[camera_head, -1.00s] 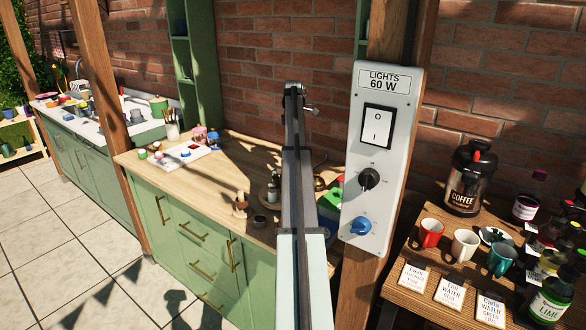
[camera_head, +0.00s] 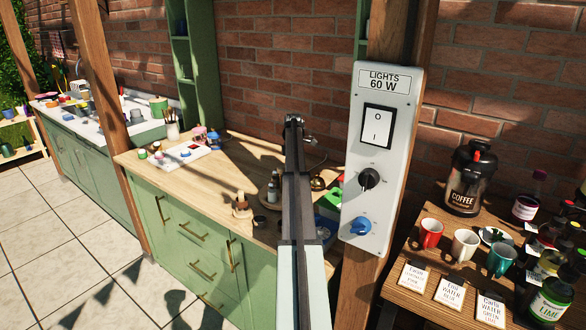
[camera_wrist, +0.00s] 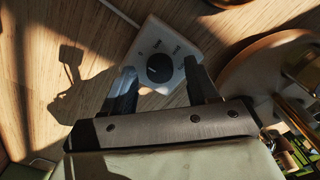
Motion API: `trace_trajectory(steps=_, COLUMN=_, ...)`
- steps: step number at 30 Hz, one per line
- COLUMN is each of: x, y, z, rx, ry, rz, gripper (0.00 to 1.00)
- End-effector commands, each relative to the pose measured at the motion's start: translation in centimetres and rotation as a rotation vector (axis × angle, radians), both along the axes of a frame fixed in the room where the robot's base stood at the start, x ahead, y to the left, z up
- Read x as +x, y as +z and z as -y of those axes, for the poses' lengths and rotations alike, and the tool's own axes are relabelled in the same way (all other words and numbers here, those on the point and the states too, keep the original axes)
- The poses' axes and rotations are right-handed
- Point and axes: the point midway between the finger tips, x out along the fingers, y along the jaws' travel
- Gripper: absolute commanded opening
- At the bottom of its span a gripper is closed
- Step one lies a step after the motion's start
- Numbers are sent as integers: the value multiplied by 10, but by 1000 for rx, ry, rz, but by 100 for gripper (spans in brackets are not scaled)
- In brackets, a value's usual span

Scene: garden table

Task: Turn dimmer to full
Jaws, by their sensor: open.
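A small white box with a round black dimmer knob (camera_wrist: 160,68) lies on the wooden surface in the wrist view. My gripper (camera_wrist: 159,77) is open, with one dark finger on each side of the knob. I cannot tell whether the fingers touch it. In the head view my arm hides the gripper and this box. A white panel (camera_head: 398,110) marked LIGHTS 60 W stands on a post there, with a rocker switch (camera_head: 377,127), a black knob (camera_head: 369,178) and a blue knob (camera_head: 360,227).
A round wooden tray (camera_wrist: 232,72) lies close to the right of the box in the wrist view. A pale cable (camera_wrist: 119,13) runs near it. In the head view, a side table with a coffee flask (camera_head: 467,180) and mugs stands right of the post.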

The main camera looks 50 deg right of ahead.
Motion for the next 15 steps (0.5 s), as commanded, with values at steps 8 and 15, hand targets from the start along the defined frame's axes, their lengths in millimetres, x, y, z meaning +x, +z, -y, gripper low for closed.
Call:
trace_trajectory(steps=8, x=0, y=-4, z=0, rx=0, ry=0, rz=0, gripper=59)
trace_trajectory(steps=15, x=0, y=-3, z=0, rx=0, ry=0, rz=0, gripper=45)
